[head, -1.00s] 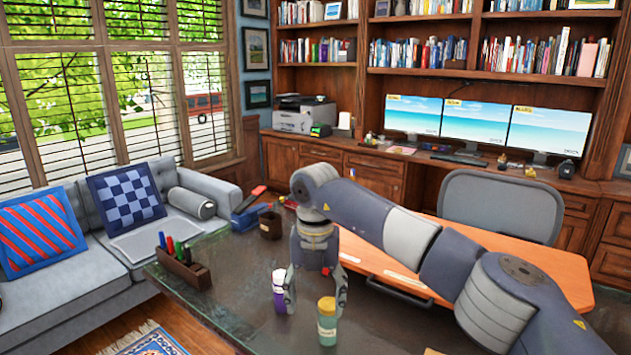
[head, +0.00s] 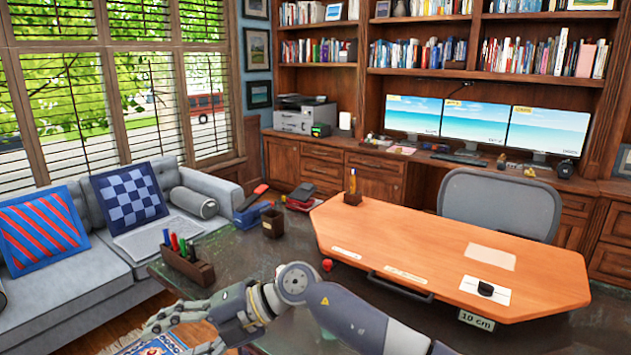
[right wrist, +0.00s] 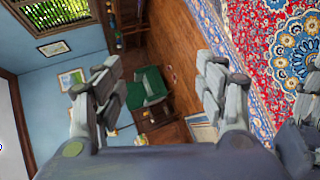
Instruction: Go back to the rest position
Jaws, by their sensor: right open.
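My right arm comes in from the lower right of the head view, and its gripper (head: 180,335) is low at the left, in front of the dark desk (head: 235,262). In the right wrist view the gripper (right wrist: 160,85) has its fingers wide apart with nothing between them. A grey jointed part at that view's right edge seems to be mine; I cannot tell which part. My left gripper does not clearly show. The two small bottles seen earlier do not show now; my arm covers that part of the desk.
A pen holder (head: 188,265) and a dark cup (head: 272,223) stand on the dark desk. An orange desktop (head: 430,245) lies behind, with a grey chair (head: 500,200) beyond. A sofa (head: 120,250) is at the left. The right wrist view shows a patterned rug (right wrist: 275,60).

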